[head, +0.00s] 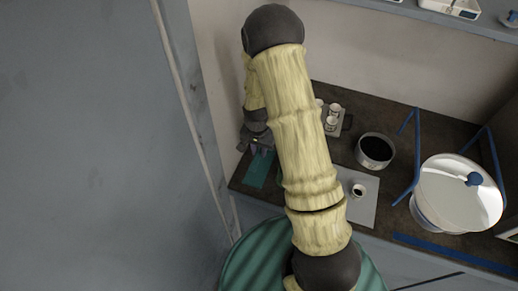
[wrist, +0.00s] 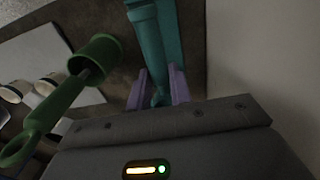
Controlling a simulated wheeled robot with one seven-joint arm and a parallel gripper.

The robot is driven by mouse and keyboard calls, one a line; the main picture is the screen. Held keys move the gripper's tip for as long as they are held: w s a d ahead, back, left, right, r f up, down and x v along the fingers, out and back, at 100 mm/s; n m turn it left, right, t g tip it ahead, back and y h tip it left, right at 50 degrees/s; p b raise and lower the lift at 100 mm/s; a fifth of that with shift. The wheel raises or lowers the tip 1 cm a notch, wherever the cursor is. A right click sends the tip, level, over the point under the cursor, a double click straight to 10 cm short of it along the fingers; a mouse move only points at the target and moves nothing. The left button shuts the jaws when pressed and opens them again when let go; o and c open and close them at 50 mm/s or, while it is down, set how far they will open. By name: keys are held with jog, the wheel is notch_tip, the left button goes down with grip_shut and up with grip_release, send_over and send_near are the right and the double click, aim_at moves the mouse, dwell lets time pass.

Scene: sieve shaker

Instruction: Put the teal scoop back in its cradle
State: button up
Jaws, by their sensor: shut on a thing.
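My gripper (wrist: 158,92) shows in the wrist view with its two purple fingers shut on the handle of the teal scoop (wrist: 148,48). The scoop's far end runs out of the top of that view. A flat teal piece (wrist: 171,40), which looks like the cradle, lies right beside and behind the scoop; I cannot tell whether they touch. In the head view the teal piece (head: 259,171) lies at the counter's left end, just below my gripper (head: 258,149). My arm hides part of the counter, and the scoop cannot be told apart there.
A green scoop (wrist: 98,56) lies left of my gripper in the wrist view. A rack of white cups (head: 332,118), a dark-filled pot (head: 375,150), a pale board (head: 365,209) with a small cup, and a large white pan (head: 455,195) stand rightward. A wall is close at left.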

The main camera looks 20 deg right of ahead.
aim_at(259, 167)
jog(key=shift+f+b, duration=2.35)
jog(key=shift+f, duration=1.3)
jog(key=shift+f, duration=0.35)
jog(key=o, duration=1)
jog(key=shift+r, duration=0.15)
jog(key=shift+r+p, duration=2.35)
jog(key=shift+r, duration=1.05)
